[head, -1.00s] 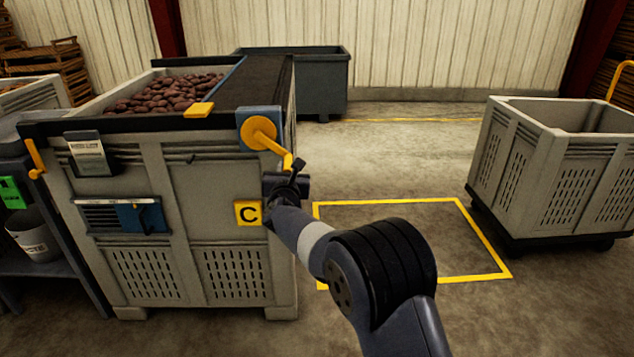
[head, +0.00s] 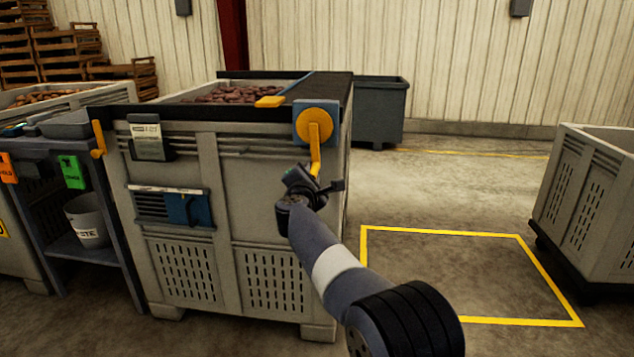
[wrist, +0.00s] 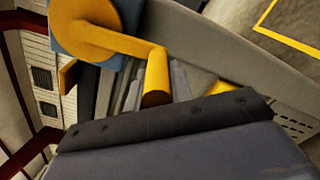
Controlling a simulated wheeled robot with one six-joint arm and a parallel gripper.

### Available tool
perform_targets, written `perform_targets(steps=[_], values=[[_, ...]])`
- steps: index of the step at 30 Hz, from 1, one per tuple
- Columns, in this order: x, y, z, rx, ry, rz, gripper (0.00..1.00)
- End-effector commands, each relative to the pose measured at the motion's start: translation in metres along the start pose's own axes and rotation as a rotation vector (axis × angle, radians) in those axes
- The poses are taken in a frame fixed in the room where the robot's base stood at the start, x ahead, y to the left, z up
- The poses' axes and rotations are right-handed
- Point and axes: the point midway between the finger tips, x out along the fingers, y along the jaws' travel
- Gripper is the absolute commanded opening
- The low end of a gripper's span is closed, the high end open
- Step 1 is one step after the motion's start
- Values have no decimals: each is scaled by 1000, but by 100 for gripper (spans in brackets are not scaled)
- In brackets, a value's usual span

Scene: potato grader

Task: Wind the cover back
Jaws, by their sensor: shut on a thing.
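The cover (head: 336,90) is a dark sheet over the right part of a grey crate (head: 270,215) in the head view; potatoes (head: 235,95) show on the uncovered left part. A blue bar with a yellow grip (head: 270,101) lies along the cover's edge. The yellow crank (head: 316,135) sits on a blue plate at the crate's front right corner, its arm pointing down. My gripper (head: 312,180) is shut on the crank's handle. In the wrist view the handle (wrist: 156,78) stands between my fingers (wrist: 152,85), partly hidden by the wrist housing.
A grey bench with a white bucket (head: 87,222) stands left of the crate. Yellow lines (head: 440,230) mark an empty floor patch to the right. Another grey crate (head: 590,205) stands on a dark base at the far right.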

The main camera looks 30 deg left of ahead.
Motion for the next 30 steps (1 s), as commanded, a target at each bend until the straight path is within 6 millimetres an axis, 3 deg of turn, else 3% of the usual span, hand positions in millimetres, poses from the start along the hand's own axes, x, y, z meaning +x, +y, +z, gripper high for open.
perform_targets(steps=[3,20,21,28,30], values=[[0,10,6,38,-12,13,0],[0,11,8,65,-18,10,0],[1,11,8,65,-18,10,24],[1,9,4,64,-13,7,43],[1,8,3,64,-12,6,43]])
